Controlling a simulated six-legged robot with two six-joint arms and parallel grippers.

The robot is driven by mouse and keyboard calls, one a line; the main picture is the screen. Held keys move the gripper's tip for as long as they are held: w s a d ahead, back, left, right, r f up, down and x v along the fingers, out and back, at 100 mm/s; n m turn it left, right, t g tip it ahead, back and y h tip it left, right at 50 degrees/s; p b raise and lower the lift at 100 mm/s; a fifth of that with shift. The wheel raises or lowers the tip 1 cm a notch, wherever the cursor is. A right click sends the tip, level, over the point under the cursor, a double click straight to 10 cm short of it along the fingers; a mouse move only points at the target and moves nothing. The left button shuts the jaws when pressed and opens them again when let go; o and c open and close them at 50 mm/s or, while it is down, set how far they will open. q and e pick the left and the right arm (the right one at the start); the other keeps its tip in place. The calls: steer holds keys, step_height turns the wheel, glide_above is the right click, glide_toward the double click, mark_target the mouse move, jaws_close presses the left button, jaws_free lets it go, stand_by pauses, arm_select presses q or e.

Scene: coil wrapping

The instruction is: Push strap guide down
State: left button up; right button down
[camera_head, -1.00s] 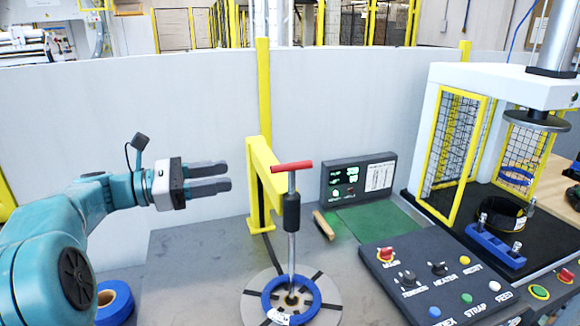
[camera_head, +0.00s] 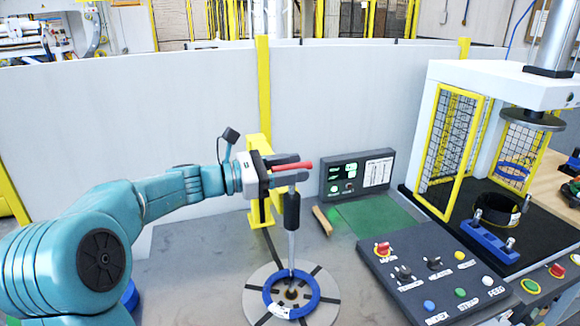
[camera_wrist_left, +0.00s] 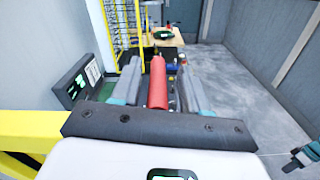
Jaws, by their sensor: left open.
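The strap guide is an upright metal rod with a black sleeve (camera_head: 291,211) and a red crossbar handle (camera_head: 297,167) on top. Its lower end stands at a blue coil ring (camera_head: 291,294) lying on a round grey plate (camera_head: 325,312). My left gripper (camera_head: 290,168) is open at the height of the red handle. In the left wrist view the red handle (camera_wrist_left: 158,84) lies lengthwise between the two grey fingers. My right gripper is not in view.
A yellow post (camera_head: 257,187) stands behind the guide. A control panel (camera_head: 437,271) with buttons and knobs lies to the right, and a display box (camera_head: 357,174) stands behind it. A white press (camera_head: 500,75) with yellow mesh guards is farther right.

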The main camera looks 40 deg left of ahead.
mark_target(290, 195)
arm_select(q)
jaws_close()
step_height(290, 195, down, 5)
steer(key=b, duration=0.3)
steer(key=shift+r+b, duration=0.2)
steer(key=shift+b, duration=0.15)
jaws_free()
steer(key=shift+w+a, duration=0.15)
